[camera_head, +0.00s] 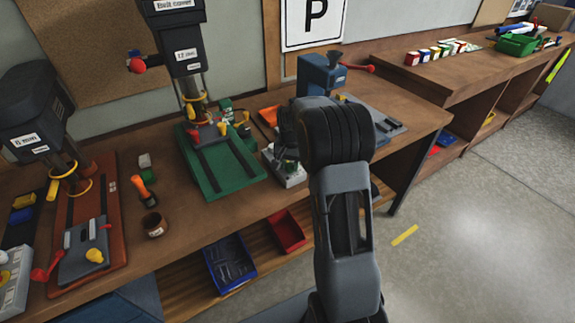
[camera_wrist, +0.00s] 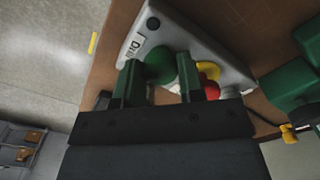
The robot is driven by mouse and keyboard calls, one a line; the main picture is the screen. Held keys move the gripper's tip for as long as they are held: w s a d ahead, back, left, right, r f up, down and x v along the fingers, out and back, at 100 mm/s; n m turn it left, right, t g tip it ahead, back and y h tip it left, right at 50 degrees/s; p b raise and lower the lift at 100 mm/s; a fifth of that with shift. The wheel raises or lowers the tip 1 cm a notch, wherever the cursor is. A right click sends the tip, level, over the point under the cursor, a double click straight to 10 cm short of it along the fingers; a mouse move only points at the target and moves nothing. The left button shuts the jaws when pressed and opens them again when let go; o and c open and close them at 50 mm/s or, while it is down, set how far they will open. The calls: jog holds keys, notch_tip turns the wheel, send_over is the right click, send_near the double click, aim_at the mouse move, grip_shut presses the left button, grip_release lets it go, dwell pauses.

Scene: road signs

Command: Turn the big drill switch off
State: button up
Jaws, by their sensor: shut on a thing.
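The big drill (camera_head: 186,60), marked 12 mm, stands on a green base (camera_head: 218,165) on the bench. A grey switch box (camera_head: 290,178) sits right of that base, partly hidden by my arm. In the wrist view the box (camera_wrist: 212,58) carries a partly covered label, a round green button (camera_wrist: 158,64) and a red button (camera_wrist: 208,84) with a yellow surround. My gripper (camera_wrist: 160,72) is at the box, its two fingers on either side of the green button and shut on it. The red button is just right of the right finger. Finger contact is partly hidden.
A smaller drill (camera_head: 35,112), marked 8 mm, stands at the left with its own grey box (camera_head: 12,285). A blue vise-like tool (camera_head: 320,72) stands behind my arm. An orange-handled tool (camera_head: 143,190) and brown cup (camera_head: 154,225) are on the bench. Open floor lies right.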

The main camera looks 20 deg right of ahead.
aim_at(291, 168)
jog(key=o, duration=0.9)
notch_tip(291, 168, up, 14)
jog(key=shift+f+b, duration=0.1)
jog(key=shift+b, duration=0.3)
jog(key=shift+s+a+f+n+t, duration=0.6)
jog(key=shift+s+a+n, duration=1)
jog(key=shift+s, duration=2.1)
jog(key=shift+s+a+f+n+t, duration=0.35)
jog(key=shift+s+a+n+t, duration=0.55)
jog(key=shift+s+a, duration=2.1)
jog(key=shift+s+a+f+n+t, duration=0.55)
jog(key=shift+s+a+n, duration=0.7)
jog(key=shift+s, duration=3.2)
